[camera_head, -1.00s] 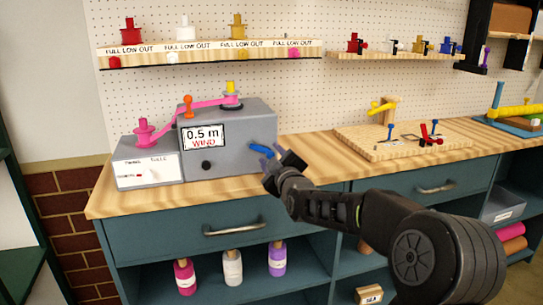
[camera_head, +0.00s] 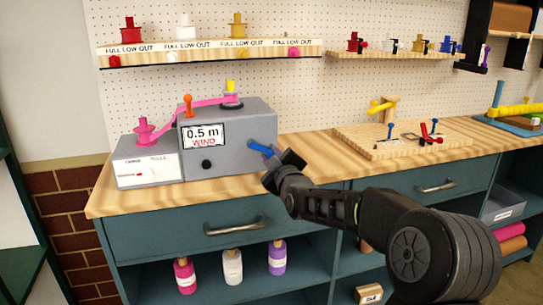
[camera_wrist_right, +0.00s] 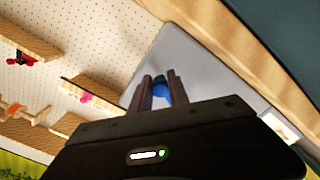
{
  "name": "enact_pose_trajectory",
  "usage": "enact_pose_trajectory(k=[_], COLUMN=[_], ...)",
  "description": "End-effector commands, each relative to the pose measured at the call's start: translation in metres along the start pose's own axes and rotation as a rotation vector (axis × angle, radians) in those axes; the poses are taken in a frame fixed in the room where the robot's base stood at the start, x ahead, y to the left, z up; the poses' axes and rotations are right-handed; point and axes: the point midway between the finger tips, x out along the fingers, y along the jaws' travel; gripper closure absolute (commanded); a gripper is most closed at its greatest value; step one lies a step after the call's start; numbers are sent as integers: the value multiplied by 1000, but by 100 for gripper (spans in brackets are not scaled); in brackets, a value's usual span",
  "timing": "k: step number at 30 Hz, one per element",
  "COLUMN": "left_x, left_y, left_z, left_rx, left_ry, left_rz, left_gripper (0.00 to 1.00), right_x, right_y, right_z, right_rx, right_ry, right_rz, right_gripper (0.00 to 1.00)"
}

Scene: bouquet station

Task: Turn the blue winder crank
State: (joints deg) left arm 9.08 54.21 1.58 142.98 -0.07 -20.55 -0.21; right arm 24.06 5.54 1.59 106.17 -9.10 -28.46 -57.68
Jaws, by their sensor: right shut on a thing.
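The blue winder crank (camera_head: 262,148) sticks out from the front right of the grey winder box (camera_head: 232,160). The box display (camera_head: 203,136) reads "0.5 m WIND". My right gripper (camera_head: 274,154) is at the crank's outer end, shut on it. In the right wrist view, the blue crank (camera_wrist_right: 163,88) shows between the two fingers of the right gripper (camera_wrist_right: 160,82), with the grey box (camera_wrist_right: 185,60) behind. The fingers hide part of the crank. My left gripper is not in view.
A pink ribbon (camera_head: 190,108) runs from a pink spool (camera_head: 144,130) to the winder top. An orange knob (camera_head: 188,105) stands on the box. A wooden board (camera_head: 365,146) with small tools lies to the right. A drawer handle (camera_head: 234,227) is below the counter.

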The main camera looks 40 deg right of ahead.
Motion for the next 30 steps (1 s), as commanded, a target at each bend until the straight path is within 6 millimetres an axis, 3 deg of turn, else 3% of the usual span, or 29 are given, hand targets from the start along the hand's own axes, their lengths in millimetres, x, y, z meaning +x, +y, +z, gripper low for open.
enact_pose_trajectory(k=[17,30], left_x=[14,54], left_y=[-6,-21], left_z=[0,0], left_rx=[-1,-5], left_ry=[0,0], left_rz=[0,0], left_gripper=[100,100], right_x=[0,0], right_y=[-6,-24], right_z=[3,4], right_rx=[88,423], right_ry=[2,4], right_rz=[3,4], right_gripper=[100,100])
